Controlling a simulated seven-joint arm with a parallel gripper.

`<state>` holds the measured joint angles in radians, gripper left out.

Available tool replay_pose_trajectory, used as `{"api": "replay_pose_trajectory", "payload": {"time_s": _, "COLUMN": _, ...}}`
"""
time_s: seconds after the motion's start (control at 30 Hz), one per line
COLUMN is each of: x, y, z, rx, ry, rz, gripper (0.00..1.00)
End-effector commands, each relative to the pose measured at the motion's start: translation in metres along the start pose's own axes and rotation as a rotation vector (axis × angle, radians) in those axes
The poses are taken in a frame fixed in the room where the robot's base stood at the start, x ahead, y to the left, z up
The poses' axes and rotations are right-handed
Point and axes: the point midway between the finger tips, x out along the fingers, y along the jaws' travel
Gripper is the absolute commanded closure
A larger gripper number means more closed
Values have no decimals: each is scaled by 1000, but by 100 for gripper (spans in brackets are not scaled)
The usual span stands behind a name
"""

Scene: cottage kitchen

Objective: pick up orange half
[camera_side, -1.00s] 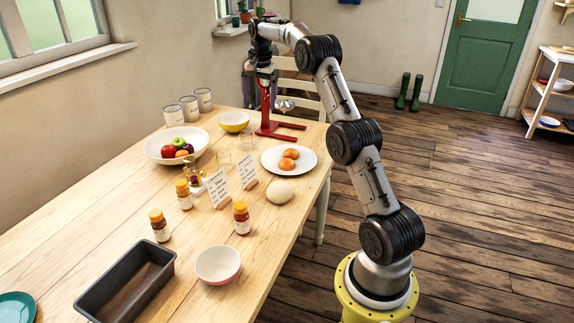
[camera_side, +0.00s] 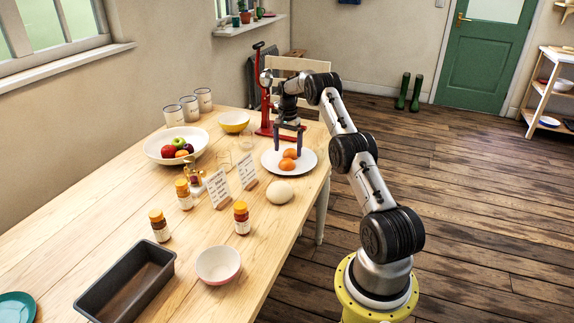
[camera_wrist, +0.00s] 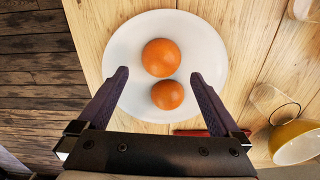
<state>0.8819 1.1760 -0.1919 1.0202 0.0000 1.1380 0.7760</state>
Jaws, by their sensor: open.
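Two orange halves lie on a white plate (camera_side: 272,165) near the table's right edge. One orange half (camera_side: 290,153) is farther back and the other orange half (camera_side: 286,164) is nearer the side camera. In the wrist view they show as a larger orange dome (camera_wrist: 161,57) and a smaller orange dome (camera_wrist: 167,94), rounded sides up. My gripper (camera_side: 288,146) is open and low over the back of the plate. In the wrist view its two fingers (camera_wrist: 158,76) point toward the halves, one on each side of the smaller dome, without touching it.
A red stand (camera_side: 265,125) rises behind the plate. A glass (camera_side: 246,142), a yellow bowl (camera_side: 234,121) and a fruit bowl (camera_side: 165,150) are to the left.

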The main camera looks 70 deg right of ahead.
Motion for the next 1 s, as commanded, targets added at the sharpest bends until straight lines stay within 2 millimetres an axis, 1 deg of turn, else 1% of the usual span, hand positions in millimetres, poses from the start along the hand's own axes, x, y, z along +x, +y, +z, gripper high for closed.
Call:
{"api": "replay_pose_trajectory", "payload": {"time_s": 0.17, "x": 16, "y": -1, "z": 2, "rx": -1, "ry": -2, "rz": 2, "gripper": 0}}
{"api": "replay_pose_trajectory", "payload": {"time_s": 0.3, "x": 37, "y": -2, "z": 4, "rx": -1, "ry": -2, "rz": 2, "gripper": 0}}
{"api": "replay_pose_trajectory", "payload": {"time_s": 0.4, "x": 48, "y": -2, "z": 3, "rx": 0, "ry": 0, "rz": 0, "gripper": 0}}
{"api": "replay_pose_trajectory", "payload": {"time_s": 0.53, "x": 54, "y": -2, "z": 3, "rx": 0, "ry": 1, "rz": -1, "gripper": 0}}
{"api": "replay_pose_trajectory", "payload": {"time_s": 0.73, "x": 54, "y": -2, "z": 3, "rx": 0, "ry": 1, "rz": -1, "gripper": 0}}
{"api": "replay_pose_trajectory", "payload": {"time_s": 0.87, "x": 54, "y": -2, "z": 3, "rx": 0, "ry": 1, "rz": -1, "gripper": 23}}
{"api": "replay_pose_trajectory", "payload": {"time_s": 0.9, "x": 54, "y": -2, "z": 3, "rx": 0, "ry": 1, "rz": -1, "gripper": 31}}
{"api": "replay_pose_trajectory", "payload": {"time_s": 0.97, "x": 53, "y": -2, "z": 3, "rx": 0, "ry": 1, "rz": -1, "gripper": 41}}
{"api": "replay_pose_trajectory", "payload": {"time_s": 1.0, "x": 53, "y": -2, "z": 3, "rx": 0, "ry": 1, "rz": -1, "gripper": 43}}
